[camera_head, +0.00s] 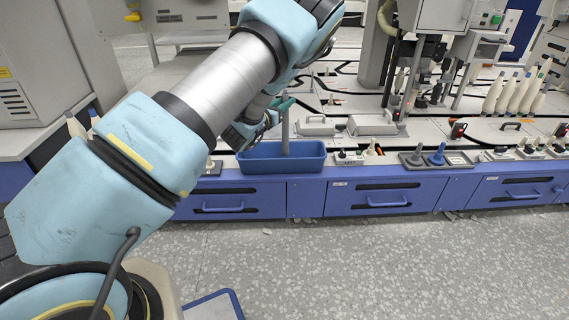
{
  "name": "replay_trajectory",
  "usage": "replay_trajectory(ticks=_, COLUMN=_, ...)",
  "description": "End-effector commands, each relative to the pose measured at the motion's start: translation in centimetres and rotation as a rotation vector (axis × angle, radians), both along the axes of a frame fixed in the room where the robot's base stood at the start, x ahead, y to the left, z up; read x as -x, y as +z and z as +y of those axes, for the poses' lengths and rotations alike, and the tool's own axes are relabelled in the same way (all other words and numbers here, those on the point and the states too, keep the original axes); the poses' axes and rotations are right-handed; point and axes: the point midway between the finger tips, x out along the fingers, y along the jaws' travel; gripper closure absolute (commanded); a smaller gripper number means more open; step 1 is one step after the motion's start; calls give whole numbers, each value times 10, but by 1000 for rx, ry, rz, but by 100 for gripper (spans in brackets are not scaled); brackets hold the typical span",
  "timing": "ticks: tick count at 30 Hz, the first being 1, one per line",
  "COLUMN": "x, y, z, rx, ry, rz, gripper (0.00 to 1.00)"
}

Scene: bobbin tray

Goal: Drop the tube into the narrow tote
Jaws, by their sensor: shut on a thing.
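A slim grey tube (285,135) hangs about upright, its top at my gripper (286,105). My gripper is shut on the tube. The narrow blue tote (283,168) stands on the front edge of the machine bench below it. The lower end of the tube overlaps the tote's opening in the picture. I cannot tell whether it is inside the tote or just above it. My arm hides part of the area left of the tote.
To the right of the tote are a small switch box (348,158) and a grey tray (433,160) with blue pegs. Grey covers (371,124) lie behind. Several pale bobbins (515,92) stand at the far right.

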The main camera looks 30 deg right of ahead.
Motion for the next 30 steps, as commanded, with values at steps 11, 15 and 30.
replay_trajectory(ticks=11, x=0, y=-30, z=0, rx=-1, ry=0, rz=-1, gripper=100)
replay_trajectory(ticks=15, x=0, y=-29, z=0, rx=0, ry=0, rz=0, gripper=100)
replay_trajectory(ticks=30, x=0, y=-29, z=0, rx=0, ry=0, rz=0, gripper=41)
